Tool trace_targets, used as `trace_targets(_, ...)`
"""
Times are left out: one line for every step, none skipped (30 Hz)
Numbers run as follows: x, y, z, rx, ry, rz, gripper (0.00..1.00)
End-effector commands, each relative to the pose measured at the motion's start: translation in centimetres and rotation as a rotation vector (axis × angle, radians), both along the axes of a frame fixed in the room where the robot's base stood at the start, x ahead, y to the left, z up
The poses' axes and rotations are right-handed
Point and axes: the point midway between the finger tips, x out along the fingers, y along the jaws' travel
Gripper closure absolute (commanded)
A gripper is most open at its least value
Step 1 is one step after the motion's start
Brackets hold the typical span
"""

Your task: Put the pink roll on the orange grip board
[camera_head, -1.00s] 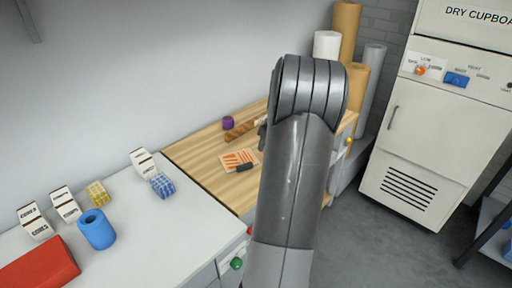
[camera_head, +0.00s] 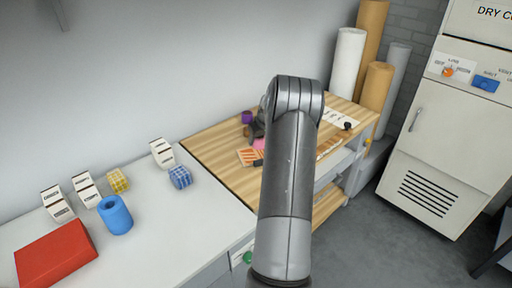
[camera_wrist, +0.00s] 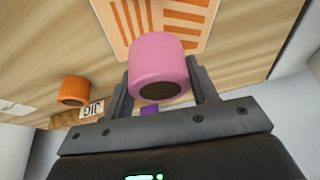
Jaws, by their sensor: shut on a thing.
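The pink roll (camera_wrist: 160,58) is between the two fingers of my gripper (camera_wrist: 160,76) in the wrist view, with its dark hollow end towards the camera. My gripper is shut on it. The orange grip board (camera_wrist: 201,14), pale with orange strips, lies just beyond the roll, which covers part of its edge. I cannot tell whether roll and board touch. In the head view a bit of the pink roll (camera_head: 259,144) shows beside my arm, over the grip board (camera_head: 246,158). My arm hides the rest of both.
An orange roll (camera_wrist: 74,90) and a block marked JIG (camera_wrist: 93,108) are on the wooden bench (camera_head: 222,172). A purple roll (camera_head: 247,117) stands near the wall. The white counter (camera_head: 150,220) at left holds a blue roll (camera_head: 115,214), a red box (camera_head: 55,254) and small blocks.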

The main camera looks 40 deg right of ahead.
Motion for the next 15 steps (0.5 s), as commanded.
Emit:
trace_targets(0.6, 0.2, -0.4, -0.001, 0.000, 0.002, 0.75)
trace_targets(0.8, 0.3, -0.5, -0.001, 0.000, 0.002, 0.75)
trace_targets(1.0, 0.4, -0.6, -0.002, 0.000, 0.001, 0.75)
trace_targets(1.1, 0.4, -0.7, -0.001, 0.000, 0.001, 0.75)
trace_targets(1.2, 0.4, -0.8, -0.001, 0.000, 0.001, 0.75)
trace_targets(1.2, 0.5, -1.0, -0.001, 0.000, 0.001, 0.75)
trace_targets(1.2, 0.5, -1.3, 0.000, 0.001, 0.000, 0.75)
trace_targets(1.2, 0.5, -1.6, 0.000, 0.001, 0.000, 0.75)
trace_targets(1.2, 0.5, -2.2, 0.001, 0.002, 0.000, 0.75)
trace_targets(1.2, 0.5, -2.7, 0.001, 0.002, 0.000, 0.75)
trace_targets(1.2, 0.5, -3.1, 0.001, 0.002, 0.000, 0.75)
trace_targets(1.2, 0.5, -3.7, 0.001, 0.002, 0.000, 0.75)
trace_targets(1.2, 0.5, -4.2, 0.001, 0.002, 0.000, 0.75)
trace_targets(1.2, 0.5, -4.5, 0.000, 0.001, 0.000, 0.75)
trace_targets(1.2, 0.4, -4.7, 0.000, 0.000, 0.000, 0.75)
